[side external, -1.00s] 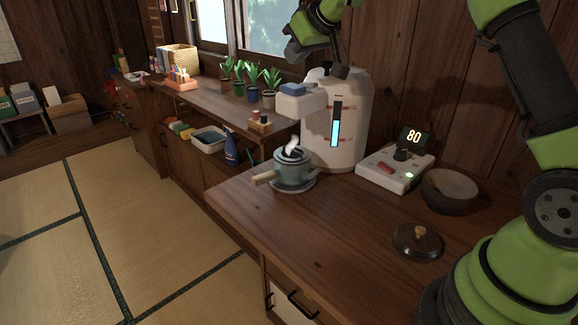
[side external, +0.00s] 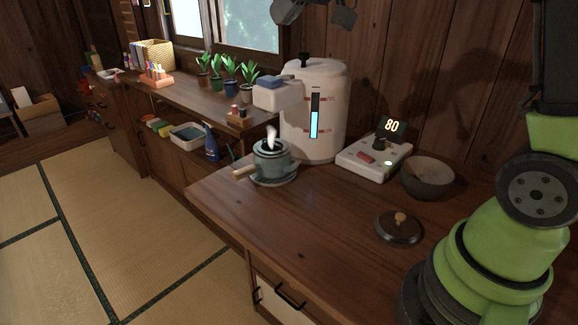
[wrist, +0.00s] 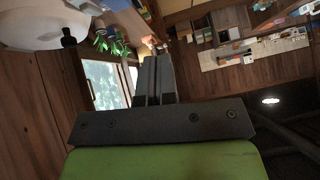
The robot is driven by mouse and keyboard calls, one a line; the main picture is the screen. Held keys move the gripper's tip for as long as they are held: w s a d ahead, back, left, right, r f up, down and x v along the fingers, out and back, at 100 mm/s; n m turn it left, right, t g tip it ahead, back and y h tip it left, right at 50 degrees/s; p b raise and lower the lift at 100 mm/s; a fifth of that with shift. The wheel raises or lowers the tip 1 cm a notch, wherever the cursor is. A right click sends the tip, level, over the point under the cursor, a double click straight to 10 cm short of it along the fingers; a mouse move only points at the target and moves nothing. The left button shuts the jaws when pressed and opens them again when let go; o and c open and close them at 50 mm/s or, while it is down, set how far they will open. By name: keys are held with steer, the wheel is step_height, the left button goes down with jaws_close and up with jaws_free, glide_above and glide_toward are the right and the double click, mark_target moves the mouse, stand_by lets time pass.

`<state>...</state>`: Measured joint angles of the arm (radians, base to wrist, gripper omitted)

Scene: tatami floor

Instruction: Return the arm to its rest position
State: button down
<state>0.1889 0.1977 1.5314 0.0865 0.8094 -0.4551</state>
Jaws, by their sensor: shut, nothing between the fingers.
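My gripper (side external: 338,14) is at the top edge of the side external view, partly cut off, high above the counter and the white dispenser. In the wrist view my gripper (wrist: 154,62) shows its two dark fingers together with nothing between them. My green arm (side external: 505,245) stands at the right, its upper part running out of the picture.
On the wooden counter (side external: 320,215) stand a white dispenser (side external: 330,85), a steaming teal pot (side external: 272,160), a control box (side external: 368,160) reading 80, a dark bowl (side external: 428,178) and a lid (side external: 400,226). Potted plants (side external: 228,75) line the shelf. The counter's front middle is clear.

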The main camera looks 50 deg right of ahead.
steer(key=s+a+f+m, duration=0.1)
steer(key=s+a+f, duration=0.2)
steer(key=s, duration=0.9)
steer(key=s+a+f+m+g+y, duration=0.1)
steer(key=s+a+f, duration=0.2)
steer(key=s, duration=0.9)
steer(key=shift+s+a+m, duration=0.25)
steer(key=shift+a+m, duration=0.15)
steer(key=shift+a, duration=0.05)
